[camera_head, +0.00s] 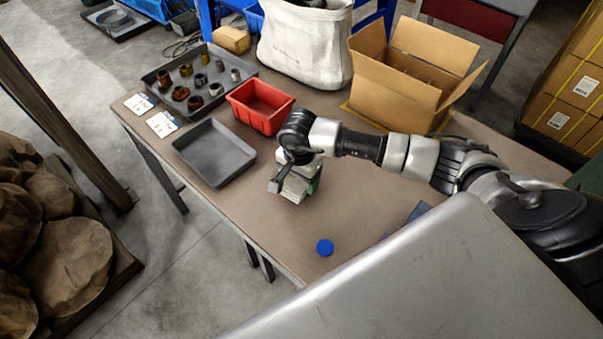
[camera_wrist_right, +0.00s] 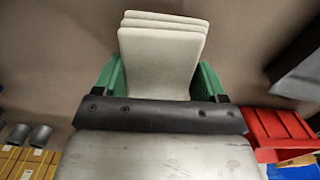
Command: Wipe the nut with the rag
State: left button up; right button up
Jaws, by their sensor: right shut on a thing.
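My right gripper (camera_head: 296,192) is over the middle of the table and shut on a folded, pale grey-white rag (camera_head: 291,189). In the right wrist view the layered rag (camera_wrist_right: 160,62) sticks out between the green fingers of the gripper (camera_wrist_right: 162,80). Several brown, brass and grey metal nuts or fittings (camera_head: 180,93) stand on a dark grey tray (camera_head: 222,62) at the back left, apart from the gripper. Which of them is the nut, I cannot tell. I cannot tell whether the rag touches the table. My left gripper is not in view.
An empty grey tray (camera_head: 214,152) lies left of the gripper, with a red bin (camera_head: 261,106) behind it. An open cardboard box (camera_head: 397,95) and a white sack (camera_head: 305,45) stand at the back. A blue round cap (camera_head: 325,247) lies near the front edge.

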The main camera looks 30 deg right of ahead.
aim_at(292, 186)
jog(key=shift+s+a, duration=0.35)
jog(key=shift+a, duration=0.4)
jog(key=shift+s+a, duration=0.35)
jog(key=shift+a, duration=0.4)
jog(key=shift+d, duration=0.1)
jog(key=shift+w+d+b, duration=0.4)
jog(key=shift+d+b, duration=0.05)
jog(key=shift+d, duration=0.3)
jog(key=shift+w+d+b, duration=0.35)
jog(key=shift+d+b, duration=0.05)
jog(key=shift+d, duration=0.35)
jog(key=shift+w+d, duration=0.25)
jog(key=shift+d, duration=0.15)
jog(key=shift+s+a, duration=0.35)
jog(key=shift+a, duration=0.3)
jog(key=shift+s+a, duration=0.3)
jog(key=shift+a, duration=0.4)
jog(key=shift+s+a, duration=0.35)
jog(key=shift+a, duration=0.3)
jog(key=shift+d, duration=0.1)
